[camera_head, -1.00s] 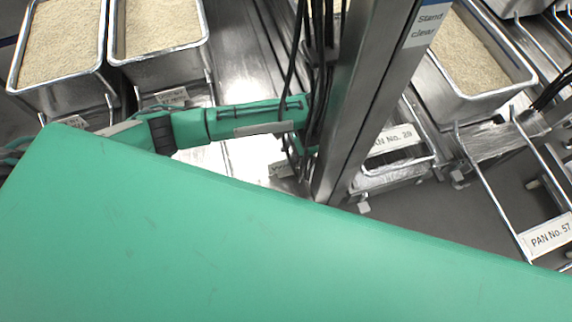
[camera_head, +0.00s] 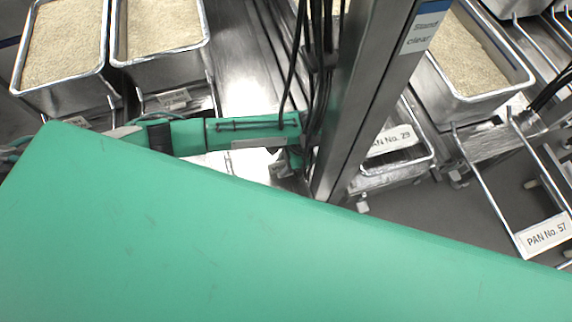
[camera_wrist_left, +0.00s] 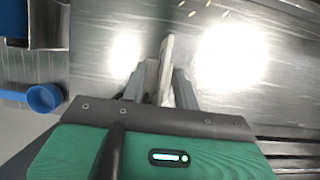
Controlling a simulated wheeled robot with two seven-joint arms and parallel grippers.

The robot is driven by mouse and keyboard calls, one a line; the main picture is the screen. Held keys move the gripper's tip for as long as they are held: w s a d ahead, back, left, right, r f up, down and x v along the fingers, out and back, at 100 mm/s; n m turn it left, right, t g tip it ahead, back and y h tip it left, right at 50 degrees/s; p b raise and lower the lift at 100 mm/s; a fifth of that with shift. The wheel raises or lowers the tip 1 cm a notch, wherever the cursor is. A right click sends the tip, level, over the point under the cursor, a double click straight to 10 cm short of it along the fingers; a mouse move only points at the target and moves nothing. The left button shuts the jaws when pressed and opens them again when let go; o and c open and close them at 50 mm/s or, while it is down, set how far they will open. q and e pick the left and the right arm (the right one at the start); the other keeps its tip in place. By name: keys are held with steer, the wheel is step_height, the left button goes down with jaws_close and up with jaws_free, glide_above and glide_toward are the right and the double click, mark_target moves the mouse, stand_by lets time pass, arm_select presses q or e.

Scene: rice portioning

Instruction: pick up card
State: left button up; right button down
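In the left wrist view my left gripper (camera_wrist_left: 160,88) has its grey fingers closed around a thin pale piece, which looks like a card (camera_wrist_left: 166,55) seen nearly edge-on. The card sticks out past the fingertips over a shiny metal surface; any writing on it cannot be read. In the head view my green left arm comes in from the left, and the left gripper (camera_head: 284,165) is small and partly hidden beside the metal column. My right gripper is not in view.
Rice-filled pans stand at the left (camera_head: 62,45), beside them (camera_head: 160,25) and at the right (camera_head: 470,60). Cards "PAN No. 29" (camera_head: 395,139) and "PAN No. 57" (camera_head: 545,236) sit on racks. A blue scoop (camera_wrist_left: 43,98) lies left in the wrist view. Few rice grains (camera_wrist_left: 208,5) lie on the metal.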

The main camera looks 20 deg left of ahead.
arm_select(q)
steer(key=shift+f, duration=0.2)
stand_by(0.3)
jaws_close()
